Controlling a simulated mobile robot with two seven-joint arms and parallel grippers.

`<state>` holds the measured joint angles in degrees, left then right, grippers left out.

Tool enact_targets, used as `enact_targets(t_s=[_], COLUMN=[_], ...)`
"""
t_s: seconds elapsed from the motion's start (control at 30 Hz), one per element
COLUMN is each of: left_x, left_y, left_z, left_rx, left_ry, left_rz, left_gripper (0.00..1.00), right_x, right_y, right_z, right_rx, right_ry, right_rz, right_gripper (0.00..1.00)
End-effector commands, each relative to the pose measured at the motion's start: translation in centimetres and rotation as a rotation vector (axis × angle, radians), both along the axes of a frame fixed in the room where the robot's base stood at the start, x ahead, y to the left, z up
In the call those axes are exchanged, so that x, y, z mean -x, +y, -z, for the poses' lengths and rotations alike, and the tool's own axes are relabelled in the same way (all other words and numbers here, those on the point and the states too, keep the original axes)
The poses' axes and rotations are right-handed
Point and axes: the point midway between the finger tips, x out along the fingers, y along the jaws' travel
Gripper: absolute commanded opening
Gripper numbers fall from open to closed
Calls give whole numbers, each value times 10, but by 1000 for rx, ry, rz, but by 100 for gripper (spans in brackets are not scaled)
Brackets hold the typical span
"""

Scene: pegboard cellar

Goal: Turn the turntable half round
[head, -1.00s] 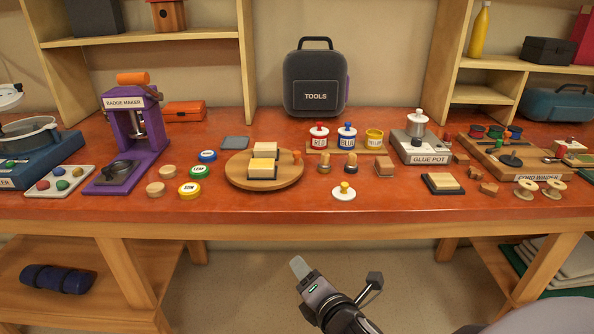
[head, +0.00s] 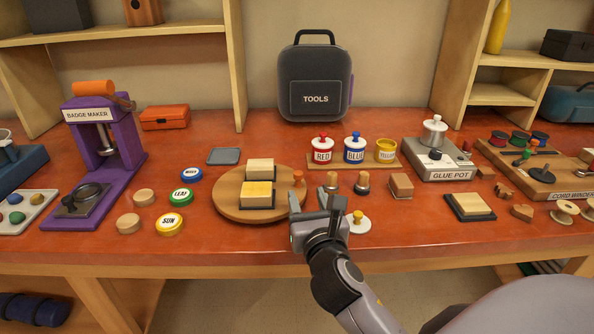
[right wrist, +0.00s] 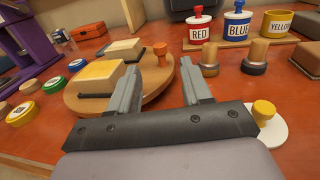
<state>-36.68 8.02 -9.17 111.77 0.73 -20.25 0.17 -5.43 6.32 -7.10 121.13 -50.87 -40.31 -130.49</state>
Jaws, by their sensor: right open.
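The turntable (head: 232,207) is a round wooden disc on the red bench, left of centre. Two dark pads with pale blocks (head: 258,193) sit on it, one nearer and one farther. An orange knob (head: 298,178) stands at its right edge. My right gripper (head: 318,200) is open and empty at the right of the disc, its fingers pointing towards the bench's back. In the right wrist view the turntable (right wrist: 75,104) lies ahead and left, and the knob (right wrist: 160,50) shows between the two fingertips, beyond them. I cannot tell that anything touches. My left gripper is not in view.
Two wooden-handled stamps (head: 362,182) and a white disc with a yellow knob (head: 358,220) stand close right of my right gripper. Paint pots (head: 354,150) stand behind. Badges (head: 180,197) lie left of the turntable. The bench's front strip at left is clear.

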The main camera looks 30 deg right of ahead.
Motion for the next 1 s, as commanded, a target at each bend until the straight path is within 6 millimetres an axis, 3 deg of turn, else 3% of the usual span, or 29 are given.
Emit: enact_targets(t_s=[0.5, 0.93, 0.97, 1.0], left_x=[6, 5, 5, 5], left_y=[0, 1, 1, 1], left_z=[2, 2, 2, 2], left_rx=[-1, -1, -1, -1], left_ry=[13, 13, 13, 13], left_rz=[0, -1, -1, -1], left_gripper=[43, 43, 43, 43], right_x=[-56, -66, -66, -66], right_y=[-23, -27, -27, -27], right_z=[0, 0, 0, 0], right_rx=[-2, -1, -1, -1], right_ry=[-1, 0, 0, 0], right_rz=[0, 0, 0, 0], right_gripper=[49, 49, 45, 32])
